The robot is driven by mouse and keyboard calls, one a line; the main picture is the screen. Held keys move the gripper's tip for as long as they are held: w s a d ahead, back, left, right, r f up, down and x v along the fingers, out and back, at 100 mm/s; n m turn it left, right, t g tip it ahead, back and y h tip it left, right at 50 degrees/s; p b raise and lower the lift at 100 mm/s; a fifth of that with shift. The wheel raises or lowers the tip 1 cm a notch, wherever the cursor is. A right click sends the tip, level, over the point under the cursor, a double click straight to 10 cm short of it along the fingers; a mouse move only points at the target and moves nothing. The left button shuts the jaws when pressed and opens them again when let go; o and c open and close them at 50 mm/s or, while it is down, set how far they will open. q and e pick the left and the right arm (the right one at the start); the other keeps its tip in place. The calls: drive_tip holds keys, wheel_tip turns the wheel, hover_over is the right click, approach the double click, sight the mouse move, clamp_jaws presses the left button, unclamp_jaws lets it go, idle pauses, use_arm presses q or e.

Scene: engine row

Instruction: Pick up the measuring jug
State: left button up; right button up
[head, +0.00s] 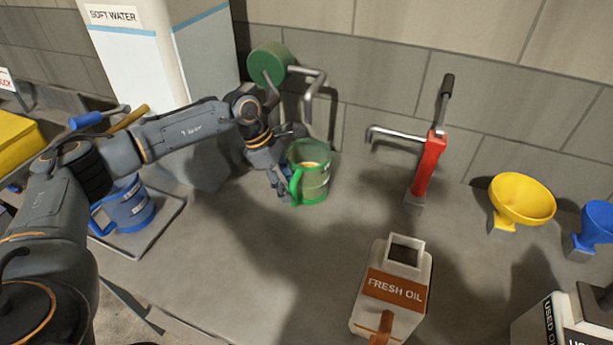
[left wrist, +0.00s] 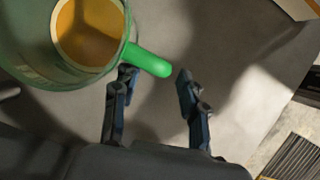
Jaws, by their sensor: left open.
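A clear green measuring jug (head: 316,184) stands upright on the grey worktop below a wall tap, with amber liquid inside. Its green handle faces my left gripper. In the left wrist view the jug (left wrist: 110,62) fills the upper left, and its handle reaches between the fingertips. My left gripper (head: 282,190) is open at the handle; in the left wrist view the two fingers (left wrist: 155,76) stand on either side of the handle's end, with a gap. I cannot tell whether either finger touches it. My right gripper is not in view.
A blue jug (head: 133,210) stands on a tray at left, behind my left arm. A green tap drum (head: 268,62), a red pump (head: 427,168), a yellow funnel (head: 522,200) and a fresh oil can (head: 395,290) are around. The worktop before the jug is clear.

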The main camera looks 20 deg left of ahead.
sight(294, 206)
use_arm(q)
drive_tip(key=p+x, duration=0.1)
drive_tip(key=x, duration=0.3)
drive_tip(key=shift+d+f, duration=0.1)
drive_tip(key=shift+f, duration=0.1)
clamp_jaws()
drive_tip(key=shift+w+r, duration=0.1)
drive_tip(key=shift+r, duration=0.05)
